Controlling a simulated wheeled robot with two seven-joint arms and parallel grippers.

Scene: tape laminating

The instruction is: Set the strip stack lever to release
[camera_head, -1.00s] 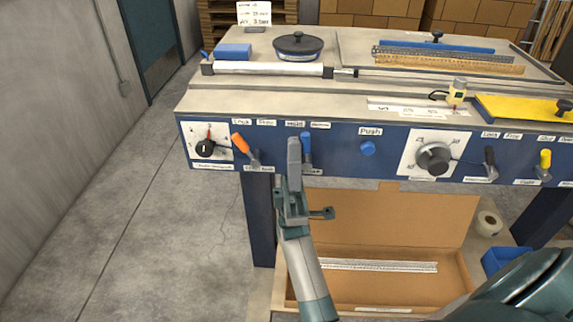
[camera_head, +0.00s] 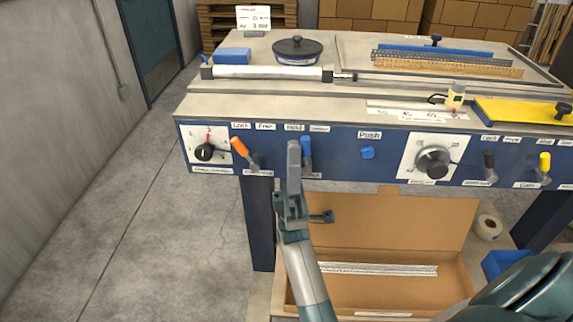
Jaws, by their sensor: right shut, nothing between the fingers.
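A blue-handled lever (camera_head: 306,150) stands upright on the blue front panel, under labels that seem to read "Hold" and a blurred second word. I take it for the strip stack lever, but its name plate is too small and partly covered to read. My right gripper (camera_head: 294,155) reaches up from below with its fingers shut and empty. Its fingertips are just left of the blue handle and partly overlap the lever's base in view. I cannot tell if they touch it. My left gripper is out of view.
An orange lever (camera_head: 240,149), tilted left, is close on the left of my fingers. A blue push button (camera_head: 367,153), black dial (camera_head: 433,161), black lever (camera_head: 489,164) and yellow lever (camera_head: 544,165) are farther right. An open cardboard box (camera_head: 390,222) lies below.

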